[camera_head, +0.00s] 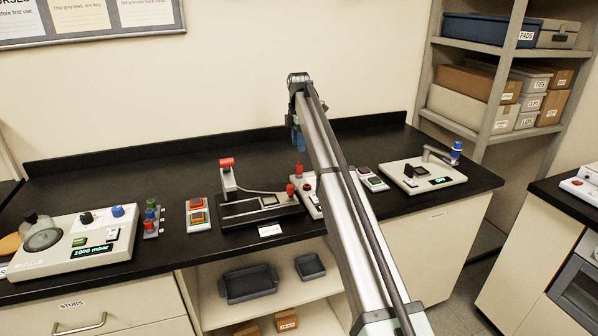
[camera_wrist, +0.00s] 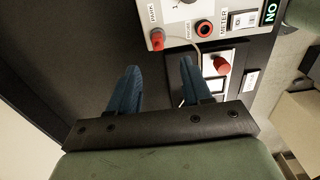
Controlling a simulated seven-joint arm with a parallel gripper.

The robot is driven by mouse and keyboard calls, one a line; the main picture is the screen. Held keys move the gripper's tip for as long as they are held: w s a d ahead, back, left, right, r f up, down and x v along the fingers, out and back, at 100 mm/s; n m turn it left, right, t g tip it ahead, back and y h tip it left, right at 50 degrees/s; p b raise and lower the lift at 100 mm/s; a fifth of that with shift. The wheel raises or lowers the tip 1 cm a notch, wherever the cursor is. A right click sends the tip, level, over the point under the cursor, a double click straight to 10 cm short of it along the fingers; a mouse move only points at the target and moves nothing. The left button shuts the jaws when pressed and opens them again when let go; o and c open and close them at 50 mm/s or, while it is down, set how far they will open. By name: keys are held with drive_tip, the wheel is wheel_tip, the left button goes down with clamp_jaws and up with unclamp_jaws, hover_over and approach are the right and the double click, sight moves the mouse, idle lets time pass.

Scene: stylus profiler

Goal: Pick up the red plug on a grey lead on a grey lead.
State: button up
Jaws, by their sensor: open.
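The red plug (camera_wrist: 157,40) stands at the edge of a white meter box (camera_wrist: 178,12), by the label "PARK". A thin grey lead (camera_wrist: 195,46) curves from near it towards the black instrument. In the head view the plug (camera_head: 299,170) shows just left of my arm, on the box's back part. My gripper (camera_wrist: 160,66) has two blue fingers, apart and with nothing between them. In the head view my gripper (camera_head: 298,140) hangs above and behind the plug, partly hidden by my arm. The plug lies beyond the fingertips in the wrist view, not touching them.
A red-ringed socket (camera_wrist: 205,28) and a switch (camera_wrist: 243,19) are on the meter box. The black stylus instrument (camera_head: 262,215) beside it has a red knob (camera_head: 290,190). A white device (camera_head: 425,178) stands right. The black bench behind is clear.

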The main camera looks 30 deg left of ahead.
sight(299, 166)
drive_tip(key=f, duration=1)
drive_tip(key=shift+w+f, duration=0.2)
drive_tip(key=shift+f, duration=0.05)
clamp_jaws()
